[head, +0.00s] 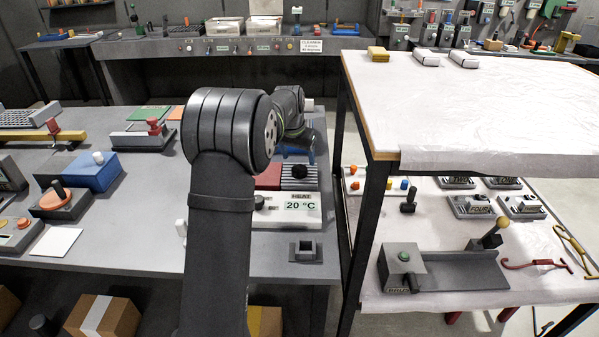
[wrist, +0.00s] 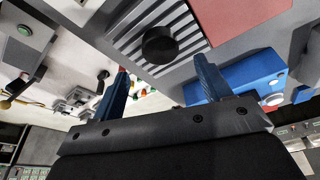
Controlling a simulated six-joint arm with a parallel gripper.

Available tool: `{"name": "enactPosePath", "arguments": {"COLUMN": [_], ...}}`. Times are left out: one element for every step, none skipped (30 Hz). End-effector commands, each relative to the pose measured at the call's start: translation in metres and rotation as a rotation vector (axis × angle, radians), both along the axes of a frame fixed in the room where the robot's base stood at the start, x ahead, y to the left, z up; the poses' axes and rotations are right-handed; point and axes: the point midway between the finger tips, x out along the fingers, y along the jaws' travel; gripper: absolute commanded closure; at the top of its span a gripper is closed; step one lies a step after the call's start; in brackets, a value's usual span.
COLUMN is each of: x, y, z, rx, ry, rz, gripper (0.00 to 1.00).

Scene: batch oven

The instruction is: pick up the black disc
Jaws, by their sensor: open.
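The black disc (wrist: 160,45) lies on a grey ribbed plate (wrist: 186,18) in the wrist view. It also shows in the head view (head: 300,170) as a small dark shape on the ribbed plate (head: 299,184), just right of my arm. My gripper (wrist: 161,64) is open, with its two blue fingers apart and nothing between them. In the wrist view the disc appears beyond the fingertips, between their lines, with no visible contact. In the head view my arm links hide most of the gripper.
A red plate (head: 268,177) adjoins the ribbed plate. A blue box (wrist: 250,83) is close to the right finger in the wrist view. The heater with a 20 °C display (head: 300,206) stands in front. A raised white-topped table (head: 470,100) stands to the right.

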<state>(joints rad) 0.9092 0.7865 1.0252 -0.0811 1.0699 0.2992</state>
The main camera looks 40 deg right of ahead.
Motion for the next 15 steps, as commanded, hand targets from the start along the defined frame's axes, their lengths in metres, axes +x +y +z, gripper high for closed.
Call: {"name": "enactPosePath", "arguments": {"x": [0.0,0.0,0.001,0.001,0.002,0.002,0.003,0.003,0.004,0.004,0.005,0.005,0.005,0.005,0.005], "y": [0.0,-0.001,-0.001,-0.001,-0.002,-0.003,-0.003,-0.004,-0.006,-0.007,-0.008,-0.009,-0.009,-0.009,-0.009], "z": [-0.003,-0.006,-0.01,-0.013,-0.018,-0.024,-0.029,-0.034,-0.039,-0.043,-0.046,-0.049,-0.05,-0.05,-0.05], "rx": [0.001,0.001,0.001,0.001,0.002,0.002,0.002,0.002,0.001,0.001,0.0,0.0,-0.001,-0.001,-0.002], "ry": [0.0,0.0,0.002,0.002,0.002,0.002,0.002,0.002,0.002,0.001,0.001,0.001,0.001,0.001,0.0], "rz": [0.0,0.0,0.0,0.0,0.0,0.001,0.001,0.001,0.0,0.0,0.0,0.0,0.0,0.0,0.0], "gripper": [0.29,0.29,0.29,0.29,0.29,0.29,0.29,0.29,0.29,0.29,0.29,0.29,0.29,0.29,0.29]}}
